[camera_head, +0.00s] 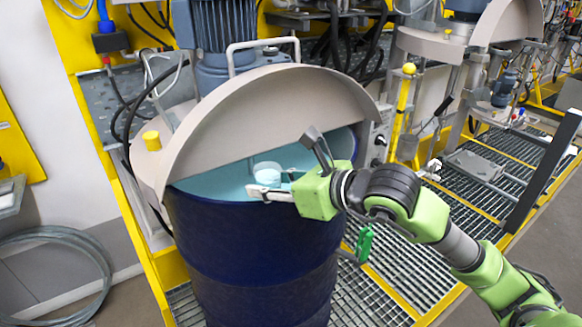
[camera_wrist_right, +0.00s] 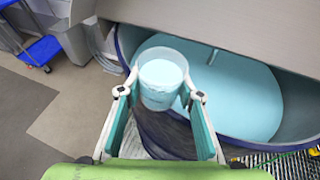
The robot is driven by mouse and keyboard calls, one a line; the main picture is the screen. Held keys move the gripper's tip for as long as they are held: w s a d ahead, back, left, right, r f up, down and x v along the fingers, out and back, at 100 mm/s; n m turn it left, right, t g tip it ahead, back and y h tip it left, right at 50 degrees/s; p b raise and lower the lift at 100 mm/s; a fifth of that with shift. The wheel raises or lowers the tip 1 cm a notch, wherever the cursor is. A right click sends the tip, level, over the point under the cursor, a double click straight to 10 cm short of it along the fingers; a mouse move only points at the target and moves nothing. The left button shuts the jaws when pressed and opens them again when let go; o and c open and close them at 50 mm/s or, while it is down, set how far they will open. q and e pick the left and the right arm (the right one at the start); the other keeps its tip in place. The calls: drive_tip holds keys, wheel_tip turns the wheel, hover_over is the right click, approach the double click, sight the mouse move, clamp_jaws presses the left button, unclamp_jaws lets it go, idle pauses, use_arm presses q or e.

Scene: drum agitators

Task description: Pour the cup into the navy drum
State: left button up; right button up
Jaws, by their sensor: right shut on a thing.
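The navy drum (camera_head: 250,245) stands upright under a half-open beige hood, with pale blue liquid (camera_wrist_right: 245,95) inside. My right gripper (camera_head: 268,188) comes in from the right and is shut on a small translucent cup (camera_head: 267,172). The cup is at the drum's front opening, near the rim. In the right wrist view the cup (camera_wrist_right: 160,88) sits between the two fingers, holds pale blue contents and looks about upright. It overlaps the rim of the drum (camera_wrist_right: 124,45) there. No stream leaves the cup. My left gripper is not in view.
The beige hood (camera_head: 240,115) covers the drum's back half, close above the cup. A motor (camera_head: 225,30) stands behind it. A yellow-knobbed post (camera_head: 403,100) is to the right. Metal grating (camera_head: 390,270) surrounds the drum, and coiled hose (camera_head: 60,290) lies at left.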

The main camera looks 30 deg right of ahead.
sight(279, 173)
drive_tip(key=shift+s+d+r, duration=0.1)
drive_tip(key=shift+s+d, duration=0.1)
drive_tip(key=shift+s, duration=0.1)
drive_tip(key=shift+w, duration=0.1)
drive_tip(key=shift+w+r+p, duration=0.2)
drive_tip(key=shift+w+p, duration=0.1)
drive_tip(key=shift+p, duration=0.45)
drive_tip(key=shift+d+r+m+p, duration=0.1)
drive_tip(key=shift+m+p, duration=0.3)
drive_tip(key=shift+d+r+m+g+y+p, duration=0.2)
drive_tip(key=shift+d+m+g+y+p, duration=0.15)
drive_tip(key=shift+p, duration=0.35)
drive_tip(key=shift+d+p, duration=0.2)
drive_tip(key=shift+p, duration=0.1)
drive_tip(key=shift+w+d+r+m+g+y+p, duration=0.2)
drive_tip(key=shift+w+m+g+y+p, duration=0.3)
drive_tip(key=shift+p, duration=0.45)
drive_tip(key=shift+w+f, duration=0.15)
drive_tip(key=shift+f, duration=0.1)
drive_tip(key=shift+s+d+m, duration=0.2)
drive_tip(key=shift+d+m, duration=0.05)
drive_tip(key=shift+d, duration=0.05)
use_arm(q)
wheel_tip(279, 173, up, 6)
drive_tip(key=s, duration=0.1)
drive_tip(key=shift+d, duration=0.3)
